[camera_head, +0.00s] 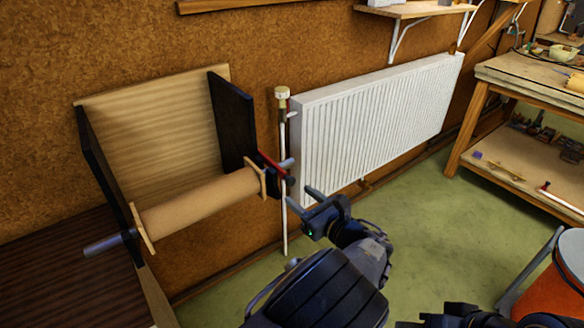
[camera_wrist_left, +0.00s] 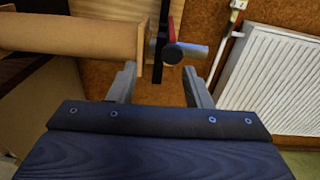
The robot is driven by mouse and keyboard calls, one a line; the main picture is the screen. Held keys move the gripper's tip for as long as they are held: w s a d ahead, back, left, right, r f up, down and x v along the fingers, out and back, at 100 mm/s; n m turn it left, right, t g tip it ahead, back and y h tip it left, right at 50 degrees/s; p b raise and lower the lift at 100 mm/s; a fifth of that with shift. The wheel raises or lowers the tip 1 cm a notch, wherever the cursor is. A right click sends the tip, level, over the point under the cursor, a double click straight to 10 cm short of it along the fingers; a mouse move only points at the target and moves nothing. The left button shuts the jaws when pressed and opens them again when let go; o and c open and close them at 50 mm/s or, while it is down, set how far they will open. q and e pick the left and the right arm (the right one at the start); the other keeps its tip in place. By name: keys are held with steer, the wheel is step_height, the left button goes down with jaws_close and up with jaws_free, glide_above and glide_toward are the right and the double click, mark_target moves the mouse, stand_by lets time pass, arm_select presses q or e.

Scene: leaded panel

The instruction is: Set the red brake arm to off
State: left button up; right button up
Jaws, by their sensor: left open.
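The red brake arm (camera_head: 270,160) is a thin red bar at the right end of the wooden roller (camera_head: 200,203), beside the black side panel. It slants down to the right to a dark knob (camera_head: 291,181). In the left wrist view, the red arm (camera_wrist_left: 171,28) stands above the dark round knob (camera_wrist_left: 172,53), with a grey peg (camera_wrist_left: 194,51) pointing right. My left gripper (camera_head: 303,200) is open and empty, just below and to the right of the knob. In the wrist view its fingers (camera_wrist_left: 160,84) are spread below the knob, apart from it.
A wooden box frame (camera_head: 155,120) on the wall carries the roller, with a grey handle (camera_head: 105,245) at its left. A white pipe (camera_head: 283,130) and radiator (camera_head: 375,115) stand close right. A workbench (camera_head: 530,90) is at the right. Green floor lies open between.

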mark_target(292, 182)
arm_select(q)
steer(key=shift+m+t, duration=0.4)
steer(key=x, duration=0.4)
steer(key=w+d+p+x, duration=0.1)
steer(key=x, duration=0.2)
steer(key=shift+d, duration=0.1)
steer(key=shift+c, duration=0.2)
jaws_close()
